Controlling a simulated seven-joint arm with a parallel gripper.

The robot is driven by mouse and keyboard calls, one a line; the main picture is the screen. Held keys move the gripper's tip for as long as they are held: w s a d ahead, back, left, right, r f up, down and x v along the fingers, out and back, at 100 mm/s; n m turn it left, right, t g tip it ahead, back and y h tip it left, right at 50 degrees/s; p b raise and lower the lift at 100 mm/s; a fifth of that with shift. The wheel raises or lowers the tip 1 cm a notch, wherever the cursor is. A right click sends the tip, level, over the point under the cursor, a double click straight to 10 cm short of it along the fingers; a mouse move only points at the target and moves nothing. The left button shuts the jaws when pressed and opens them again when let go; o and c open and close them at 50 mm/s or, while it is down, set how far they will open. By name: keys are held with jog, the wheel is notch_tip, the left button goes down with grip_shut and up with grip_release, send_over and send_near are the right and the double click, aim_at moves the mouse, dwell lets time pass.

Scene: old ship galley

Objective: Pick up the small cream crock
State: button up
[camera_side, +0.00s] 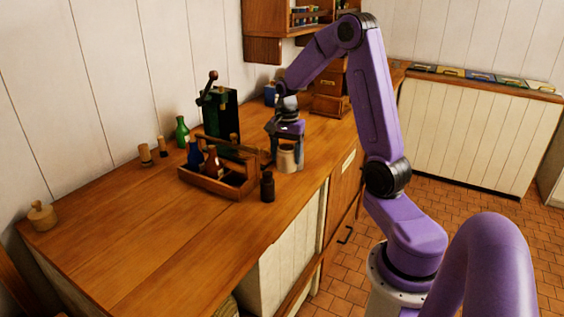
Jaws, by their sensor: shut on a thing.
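The small cream crock (288,159) is at the wooden counter's right side, just right of the wooden caddy. My gripper (287,147) points down over it and is shut on it. The fingers cover the crock's upper part and sides. I cannot tell whether its base touches the counter or is slightly above it.
A wooden caddy (216,185) with bottles stands close left of the crock. A dark small bottle (267,187) stands in front. A green bottle (182,132) and a dark green grinder (219,110) stand behind. The counter's near left (130,240) is clear.

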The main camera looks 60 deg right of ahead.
jog(key=s+a+r, duration=0.5)
jog(key=s+r, duration=0.1)
jog(key=s, duration=0.3)
jog(key=w+a+r+n, duration=0.2)
jog(key=w+a+n, duration=1.05)
jog(key=a, duration=0.45)
jog(key=s+d+f+m, duration=0.1)
jog(key=s+d+m, duration=1.1)
jog(key=d, duration=0.4)
jog(key=shift+s+d+f, duration=0.4)
jog(key=shift+s, duration=0.1)
jog(key=shift+m, duration=0.25)
